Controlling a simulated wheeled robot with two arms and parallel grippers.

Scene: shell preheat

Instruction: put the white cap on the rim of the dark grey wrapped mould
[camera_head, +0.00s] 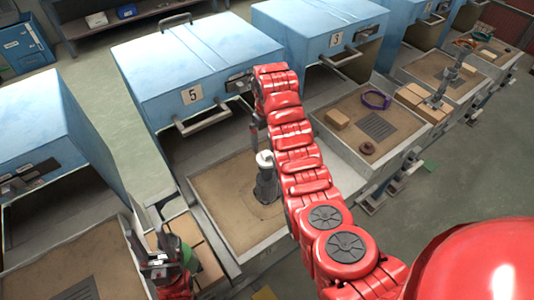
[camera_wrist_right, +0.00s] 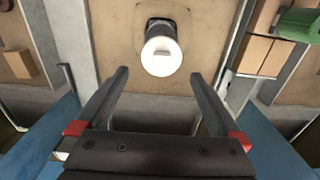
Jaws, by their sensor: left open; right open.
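The dark grey wrapped mould (camera_head: 266,186) stands upright on the tan bed of the tray in front of oven 5. The white cap (camera_head: 265,158) sits at its top. In the right wrist view the round white cap (camera_wrist_right: 162,57) covers the mould's top, with the dark body (camera_wrist_right: 160,27) showing behind it. Whether it is fully seated I cannot tell. My right gripper (camera_wrist_right: 158,74) is open and empty, its fingers apart and pointing towards the cap. My left gripper (camera_head: 162,250) is open at the lower left, away from the mould.
Tan bricks (camera_head: 203,250) and a green object (camera_head: 184,252) lie beside my left gripper. Blue oven 5 (camera_head: 195,75) stands behind the tray, its handle (camera_head: 207,120) sticking out. Oven 3's tray holds a purple ring (camera_head: 376,99) and bricks. My right arm crosses the tray's right side.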

